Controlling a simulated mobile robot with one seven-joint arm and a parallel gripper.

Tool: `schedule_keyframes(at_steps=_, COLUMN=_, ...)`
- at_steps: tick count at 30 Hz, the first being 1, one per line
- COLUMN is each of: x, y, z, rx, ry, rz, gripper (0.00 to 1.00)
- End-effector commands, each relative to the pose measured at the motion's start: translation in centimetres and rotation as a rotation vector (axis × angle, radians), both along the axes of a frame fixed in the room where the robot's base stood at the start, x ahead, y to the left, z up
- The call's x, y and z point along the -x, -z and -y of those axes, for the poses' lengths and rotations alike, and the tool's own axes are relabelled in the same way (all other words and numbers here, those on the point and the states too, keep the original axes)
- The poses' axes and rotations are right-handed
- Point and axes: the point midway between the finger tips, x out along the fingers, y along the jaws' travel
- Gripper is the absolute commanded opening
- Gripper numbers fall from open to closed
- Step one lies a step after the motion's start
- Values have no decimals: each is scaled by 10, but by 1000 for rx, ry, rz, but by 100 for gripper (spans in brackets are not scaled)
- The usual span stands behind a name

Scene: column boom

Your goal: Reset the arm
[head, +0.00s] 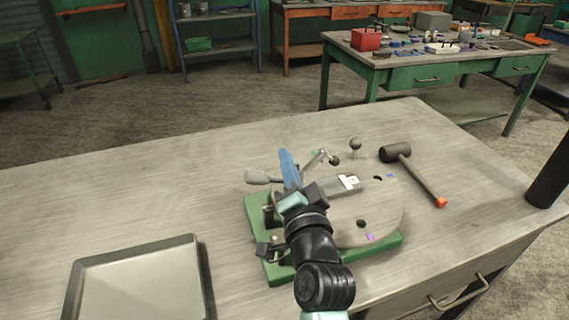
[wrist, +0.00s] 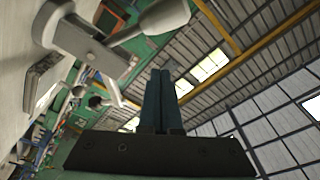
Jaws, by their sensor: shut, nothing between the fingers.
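My arm rises from the bottom of the head view and crosses in front of a green-based fixture with a round grey plate (head: 388,212). My gripper (head: 285,153) is the blue piece at its end, above the fixture's left back side. In the wrist view its two fingers (wrist: 160,75) are together, empty, and point up toward the roof. A grey handle (head: 262,177) is just left of the gripper; a similar grey handle also shows at the top of the wrist view (wrist: 165,17). My arm hides part of the plate and base.
A mallet (head: 397,153) with an orange-tipped handle lies right of the fixture. A grey tray (head: 140,285) is at the front left. A dark cylinder (head: 549,175) stands at the right edge. The left and back of the table (head: 130,190) are clear. Another bench (head: 440,70) stands behind.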

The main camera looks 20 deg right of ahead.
Motion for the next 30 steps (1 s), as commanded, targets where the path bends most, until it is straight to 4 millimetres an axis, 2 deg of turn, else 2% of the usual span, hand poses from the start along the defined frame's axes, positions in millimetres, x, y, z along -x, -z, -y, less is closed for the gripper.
schedule_keyframes(at_steps=1, x=13, y=7, z=-1, rx=-2, ry=1, rz=-7, gripper=0)
schedule_keyframes(at_steps=6, x=47, y=10, z=-4, rx=-1, ry=1, rz=-7, gripper=0)
schedule_keyframes(at_steps=12, x=76, y=12, z=-6, rx=-2, ry=2, rz=-6, gripper=0)
schedule_keyframes(at_steps=16, x=85, y=12, z=-7, rx=-2, ry=1, rz=-5, gripper=0)
schedule_keyframes(at_steps=22, x=87, y=6, z=-9, rx=7, ry=-2, rz=1, gripper=0)
schedule_keyframes(at_steps=23, x=86, y=0, z=-10, rx=19, ry=-3, rz=7, gripper=0)
schedule_keyframes(at_steps=26, x=80, y=-39, z=-20, rx=99, ry=-9, rz=48, gripper=0)
schedule_keyframes(at_steps=29, x=75, y=-104, z=-39, rx=235, ry=-9, rz=123, gripper=0)
schedule_keyframes(at_steps=30, x=75, y=-134, z=-48, rx=300, ry=-4, rz=158, gripper=0)
